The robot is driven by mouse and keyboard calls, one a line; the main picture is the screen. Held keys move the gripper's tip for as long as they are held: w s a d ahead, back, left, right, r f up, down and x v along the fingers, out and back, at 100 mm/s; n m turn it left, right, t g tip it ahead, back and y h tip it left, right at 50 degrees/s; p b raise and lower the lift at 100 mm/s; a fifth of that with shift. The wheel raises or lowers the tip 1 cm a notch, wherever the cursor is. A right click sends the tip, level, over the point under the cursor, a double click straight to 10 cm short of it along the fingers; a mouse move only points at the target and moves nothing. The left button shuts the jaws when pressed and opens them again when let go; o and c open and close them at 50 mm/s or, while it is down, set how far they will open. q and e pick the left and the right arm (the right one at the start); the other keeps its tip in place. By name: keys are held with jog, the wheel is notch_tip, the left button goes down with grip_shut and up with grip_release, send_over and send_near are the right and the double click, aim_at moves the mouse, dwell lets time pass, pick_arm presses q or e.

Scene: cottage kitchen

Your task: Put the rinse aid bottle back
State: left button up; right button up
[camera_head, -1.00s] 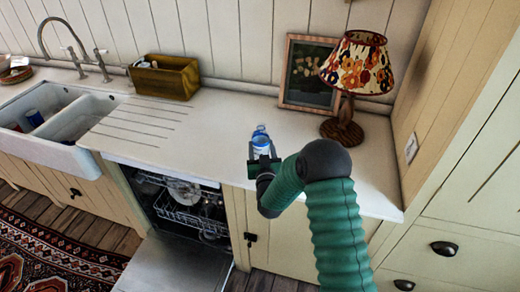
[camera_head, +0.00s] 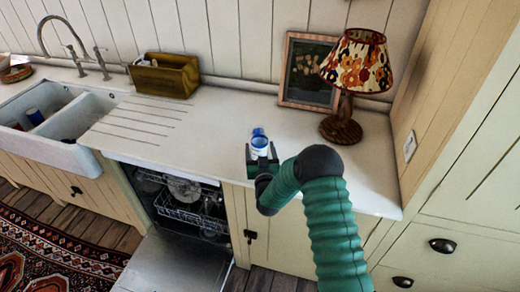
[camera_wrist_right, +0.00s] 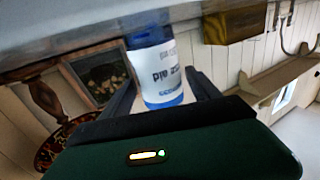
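The rinse aid bottle (camera_head: 259,143) is white and blue and stands upright on, or just above, the pale countertop, near its front edge above the dishwasher's right side. My right gripper (camera_head: 261,153) is at the bottle, with one finger on each side of it. In the right wrist view the bottle (camera_wrist_right: 160,75) shows its lettering upside down between the two dark fingers (camera_wrist_right: 165,90). The fingers look spread, with a narrow gap at the right one. Whether the left one touches is unclear. My left gripper is out of view.
A lamp (camera_head: 355,75) and a framed picture (camera_head: 309,72) stand behind and right of the bottle. A wooden box (camera_head: 165,76) and the sink (camera_head: 75,118) are to the left. The dishwasher door (camera_head: 175,265) hangs open below. The countertop left of the bottle is clear.

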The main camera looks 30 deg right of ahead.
jog(key=shift+o, duration=0.2)
jog(key=shift+a+r, duration=0.1)
jog(key=b+v, duration=0.1)
jog(key=v, duration=1)
jog(key=shift+s+a+b, duration=0.15)
jog(key=shift+s+b, duration=0.1)
jog(key=shift+b, duration=0.1)
jog(key=s+a+f+n+g+y, duration=0.2)
jog(key=a+g+y, duration=0.15)
jog(key=a, duration=0.25)
jog(key=s+a+f+n+g+y, duration=0.1)
jog(key=s+a+n+g+y, duration=0.1)
jog(key=a+y, duration=0.3)
jog(key=s+a+g, duration=0.2)
jog(key=s+g, duration=0.2)
jog(key=s, duration=0.5)
jog(key=s+a+n+g, duration=0.1)
jog(key=s+a+g, duration=0.2)
jog(key=s, duration=0.5)
jog(key=shift+s+a+f+g, duration=0.25)
jog(key=shift+s+a+g, duration=0.1)
jog(key=shift+g, duration=0.1)
